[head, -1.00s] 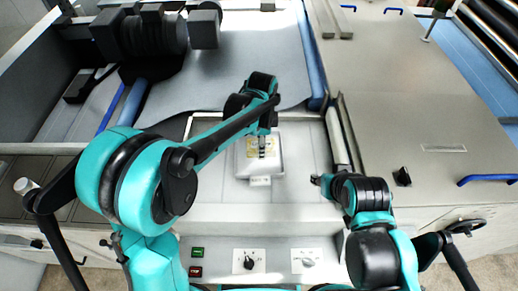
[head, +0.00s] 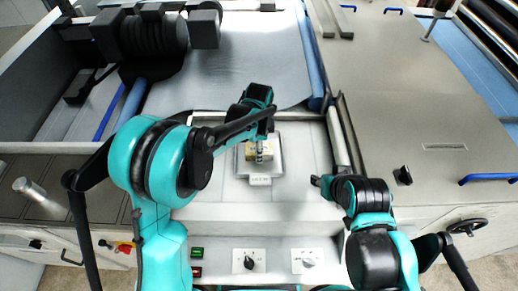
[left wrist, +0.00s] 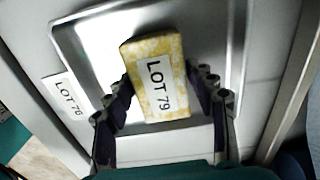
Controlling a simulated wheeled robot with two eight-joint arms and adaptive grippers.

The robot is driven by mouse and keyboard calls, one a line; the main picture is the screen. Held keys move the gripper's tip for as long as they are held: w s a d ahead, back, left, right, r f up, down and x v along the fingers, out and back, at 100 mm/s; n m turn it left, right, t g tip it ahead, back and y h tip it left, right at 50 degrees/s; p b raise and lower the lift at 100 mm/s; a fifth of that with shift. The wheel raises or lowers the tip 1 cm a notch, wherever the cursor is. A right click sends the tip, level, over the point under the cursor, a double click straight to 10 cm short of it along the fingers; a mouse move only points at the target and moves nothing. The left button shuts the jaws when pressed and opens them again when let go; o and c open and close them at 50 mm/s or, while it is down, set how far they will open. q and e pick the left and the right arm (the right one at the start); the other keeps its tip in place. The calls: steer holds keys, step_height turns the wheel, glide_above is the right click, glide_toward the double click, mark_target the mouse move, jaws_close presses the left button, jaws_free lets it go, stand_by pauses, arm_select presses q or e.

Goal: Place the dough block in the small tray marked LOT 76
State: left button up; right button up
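The dough block (left wrist: 157,78) is yellowish, with a white label reading LOT 79. It lies inside the small metal tray (left wrist: 88,40), whose front label (left wrist: 66,95) reads LOT 76. In the head view the block (head: 252,157) and tray (head: 242,170) sit in the middle of the machine's front. My left gripper (left wrist: 160,84) is open, its two dark fingers on either side of the block; whether a fingertip touches it is hard to tell. My right gripper (head: 318,181) is empty, right of the tray; its finger opening is too small to make out.
A control panel (head: 280,261) with knobs and buttons is on the front below the tray. A grey belt (head: 250,60) lies behind it. A flat cover (head: 420,110) with blue handles is at right. Bare surface lies around the tray.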

arm_select(q)
steer(key=shift+o, duration=0.2)
steer(key=shift+r, duration=0.1)
steer(key=shift+r, duration=0.2)
step_height(320, 180, up, 12)
steer(key=p, duration=0.2)
steer(key=s+a+r+n+t, duration=0.4)
steer(key=s+a+r+n, duration=0.1)
steer(key=s+a+n, duration=0.5)
steer(key=s+a+f+n+t, duration=0.3)
steer(key=s+a+n, duration=0.4)
steer(key=s, duration=0.1)
steer(key=shift+s+a+f+n, duration=0.3)
steer(key=shift+s+a, duration=0.05)
steer(key=shift+s, duration=0.1)
